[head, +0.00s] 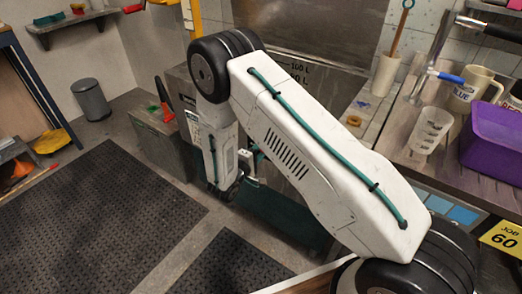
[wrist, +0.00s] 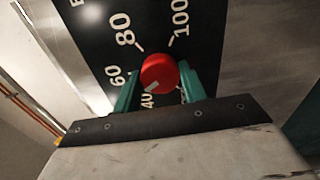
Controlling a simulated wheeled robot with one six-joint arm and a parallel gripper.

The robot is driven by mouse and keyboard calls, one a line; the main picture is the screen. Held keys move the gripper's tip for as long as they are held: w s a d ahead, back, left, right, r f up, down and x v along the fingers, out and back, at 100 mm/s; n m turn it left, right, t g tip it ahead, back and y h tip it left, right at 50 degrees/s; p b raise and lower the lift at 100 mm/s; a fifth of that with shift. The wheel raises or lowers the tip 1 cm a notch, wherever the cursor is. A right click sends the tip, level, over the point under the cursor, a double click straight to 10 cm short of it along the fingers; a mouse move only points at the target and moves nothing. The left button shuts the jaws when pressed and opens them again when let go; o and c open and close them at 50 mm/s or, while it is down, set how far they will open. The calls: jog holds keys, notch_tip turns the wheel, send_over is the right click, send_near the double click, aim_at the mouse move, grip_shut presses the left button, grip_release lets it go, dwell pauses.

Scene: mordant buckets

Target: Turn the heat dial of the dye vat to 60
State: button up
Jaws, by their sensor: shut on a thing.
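The heat dial (wrist: 159,72) is a round red knob on a black panel (wrist: 93,50) with white numbers 40, 60, 80 and 100. A pale mark on the knob's lower left edge points about toward the 40. My gripper (wrist: 160,74) has a green finger on each side of the knob and is shut on it. The left finger partly covers the panel between the knob and the 60. In the head view the grey metal vat (head: 310,85) with litre marks stands behind my arm, which hides much of it. The dial is hidden there.
A yellow card (head: 503,238) reads JOB 60 on the bench front at right. The bench holds a purple tub (head: 495,140), a clear beaker (head: 431,130) and a mug (head: 474,88). Dark mats (head: 110,215) cover open floor at left; a grey bin (head: 92,98) stands farther back.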

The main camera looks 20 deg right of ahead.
jog(key=m, duration=0.6)
jog(key=shift+m, duration=0.3)
dwell(0.4)
jog(key=o, duration=1)
jog(key=shift+c, duration=0.2)
jog(key=v, duration=0.7)
jog(key=shift+s+a, duration=0.25)
jog(key=shift+a, duration=0.05)
